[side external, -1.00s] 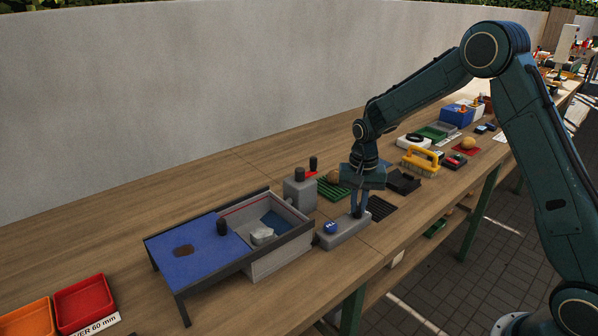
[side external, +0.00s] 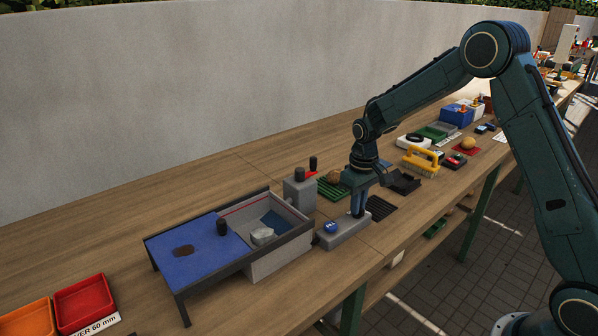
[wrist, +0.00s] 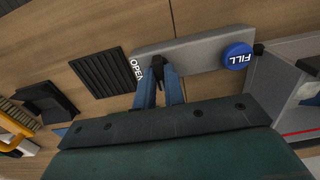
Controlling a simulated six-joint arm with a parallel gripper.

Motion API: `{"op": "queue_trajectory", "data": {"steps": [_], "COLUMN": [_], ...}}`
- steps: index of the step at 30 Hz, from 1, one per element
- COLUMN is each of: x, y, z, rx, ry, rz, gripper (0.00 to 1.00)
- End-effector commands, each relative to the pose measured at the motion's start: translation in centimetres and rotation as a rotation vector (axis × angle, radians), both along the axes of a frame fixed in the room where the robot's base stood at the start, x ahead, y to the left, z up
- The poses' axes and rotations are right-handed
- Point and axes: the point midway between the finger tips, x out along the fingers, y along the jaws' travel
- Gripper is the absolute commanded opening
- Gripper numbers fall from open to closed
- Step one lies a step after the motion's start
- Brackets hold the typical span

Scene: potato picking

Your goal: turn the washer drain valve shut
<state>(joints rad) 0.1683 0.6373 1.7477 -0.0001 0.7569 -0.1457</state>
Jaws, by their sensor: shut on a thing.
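The drain valve has a small black handle (wrist: 158,65) on a grey block (side external: 346,231) at the front edge of the bench, right of the washer. The block also shows in the wrist view (wrist: 200,54), with the word OPEN beside its left end and a round blue FILL button (wrist: 237,56) near its other end. My gripper (side external: 357,212) points down over the block. Its blue fingers are shut on the valve handle and hide part of it. The washer basin (side external: 276,245) holds a grey lump (side external: 262,236).
A blue-topped stand (side external: 197,255) joins the washer on the left. A grey box with a black knob and red lever (side external: 300,190) stands behind the block. A dark ribbed mat (side external: 381,208) and black tray (side external: 403,182) lie right. A yellow-handled brush (side external: 420,161) is further right.

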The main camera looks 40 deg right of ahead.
Motion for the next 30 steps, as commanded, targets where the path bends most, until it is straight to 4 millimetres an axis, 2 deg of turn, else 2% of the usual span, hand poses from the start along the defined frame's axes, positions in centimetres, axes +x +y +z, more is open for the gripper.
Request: {"op": "queue_trajectory", "data": {"steps": [16,17,20,30], "x": [0.03,0.03,0.03,0.02], "y": [0.00,0.00,0.01,0.00], "z": [0.05,0.05,0.04,0.09], "rx": [0.000,0.000,0.000,0.000], "ry": [-0.001,-0.001,-0.001,-0.001], "rz": [0.040,0.040,0.040,0.038], "gripper": [0.00,0.13,0.32,0.33]}}
